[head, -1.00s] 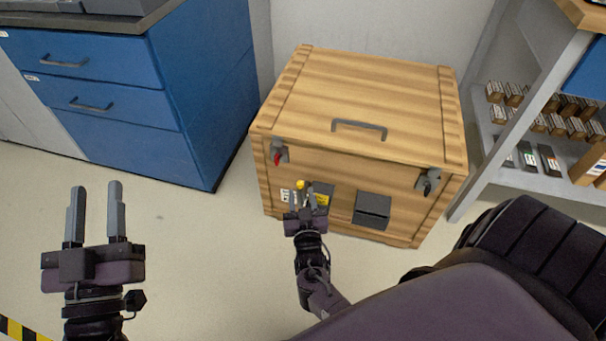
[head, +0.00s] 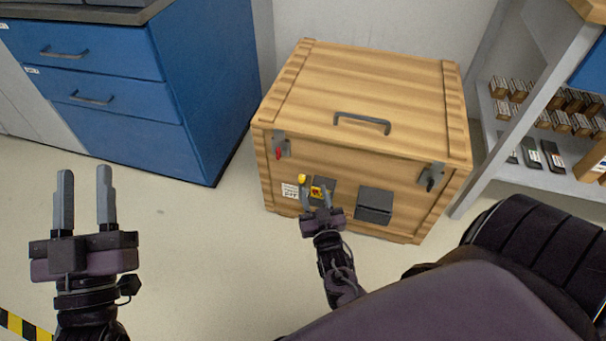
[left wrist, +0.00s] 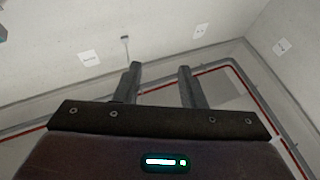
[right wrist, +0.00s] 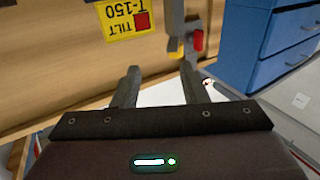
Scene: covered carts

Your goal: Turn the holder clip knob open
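A wooden crate (head: 340,160) stands on the floor. On its front, a latch with a red knob (head: 279,153) is at the upper left. A small yellow knob (head: 302,179) is below it, beside a dark holder box. In the right wrist view the yellow knob (right wrist: 177,48) and red knob (right wrist: 197,40) are beyond the fingertips. Which of them is the holder clip knob I cannot tell. My right gripper (head: 316,194) is open and empty in front of the crate's lower left, apparently clear of both knobs. My left gripper (head: 84,185) is open and empty, far left of the crate.
A second latch with a black knob (head: 431,180) and a dark box (head: 374,206) are on the crate's front. A yellow tilt label (right wrist: 128,18) shows close up. A blue cabinet (head: 150,100) stands left, a shelf (head: 540,170) right. Floor between my grippers is clear.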

